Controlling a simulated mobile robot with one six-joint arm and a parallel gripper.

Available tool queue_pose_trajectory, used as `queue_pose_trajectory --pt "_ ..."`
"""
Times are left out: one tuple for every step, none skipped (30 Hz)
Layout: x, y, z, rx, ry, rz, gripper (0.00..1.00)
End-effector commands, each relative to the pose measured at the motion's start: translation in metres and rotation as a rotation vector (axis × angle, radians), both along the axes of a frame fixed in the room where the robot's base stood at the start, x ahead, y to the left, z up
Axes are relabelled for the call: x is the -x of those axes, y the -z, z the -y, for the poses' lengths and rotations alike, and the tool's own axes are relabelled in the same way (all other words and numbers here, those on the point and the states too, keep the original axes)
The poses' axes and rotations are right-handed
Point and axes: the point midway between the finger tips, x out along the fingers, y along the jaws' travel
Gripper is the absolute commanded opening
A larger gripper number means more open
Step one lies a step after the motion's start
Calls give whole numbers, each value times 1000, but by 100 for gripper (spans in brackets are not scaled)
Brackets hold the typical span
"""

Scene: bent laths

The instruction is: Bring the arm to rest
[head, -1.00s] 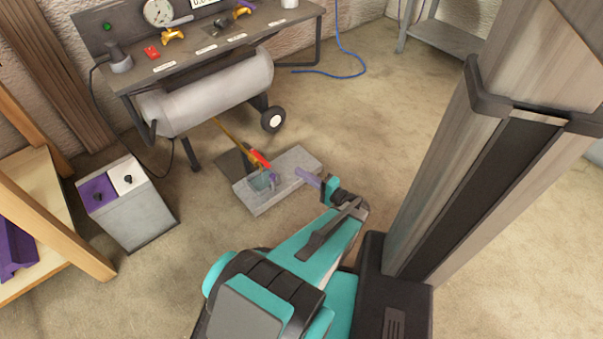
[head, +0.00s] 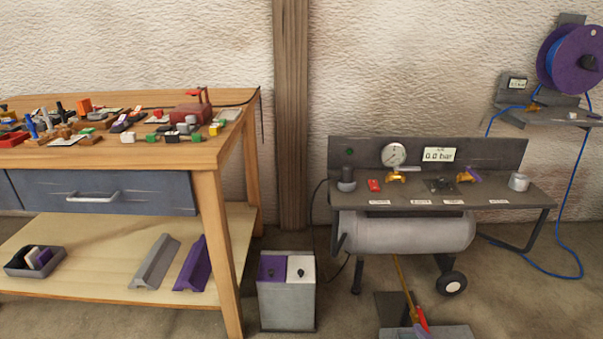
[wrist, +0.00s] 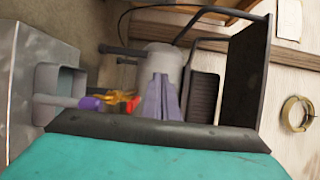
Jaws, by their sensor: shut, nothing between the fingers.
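In the wrist view, my gripper (wrist: 160,78) shows as two lavender tapered fingers lying close together. It is shut and empty, and nothing touches its tips. The teal body of my arm fills the bottom of that view. My arm and gripper are out of the head view.
The head view shows a workbench (head: 215,155) at left, a two-lidded grey bin (head: 287,305), and a compressor stand (head: 520,190) with a tank (head: 408,232). A hose reel (head: 572,58) hangs at right.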

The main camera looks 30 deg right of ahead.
Motion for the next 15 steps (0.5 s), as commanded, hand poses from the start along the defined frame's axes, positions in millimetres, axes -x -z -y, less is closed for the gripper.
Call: queue_pose_trajectory --pt "-15 -9 -8 -1 -28 0 0" --pt "-22 -12 -12 -2 -43 0 0" --pt "-32 -15 -17 -2 -63 0 0" --pt "-40 -18 -22 -3 -78 0 0" --pt "-47 -21 -26 -4 -94 0 0" --pt "-57 -24 -33 -4 -114 -1 0" --pt "-64 -27 -38 -5 -130 -1 0" --pt "-72 -29 -43 -6 -147 -3 0" --pt "-81 -33 -51 -6 -168 -5 0" --pt "-88 -35 -56 -6 -185 -7 0" --pt "-95 -37 -62 -8 -202 -9 0" --pt "-104 -40 -71 -8 -226 -12 0" --pt "-111 -42 -77 -8 -243 -15 0" --pt "-117 -44 -83 -8 -261 -18 0" --pt "-126 -47 -92 -9 -285 -23 0"
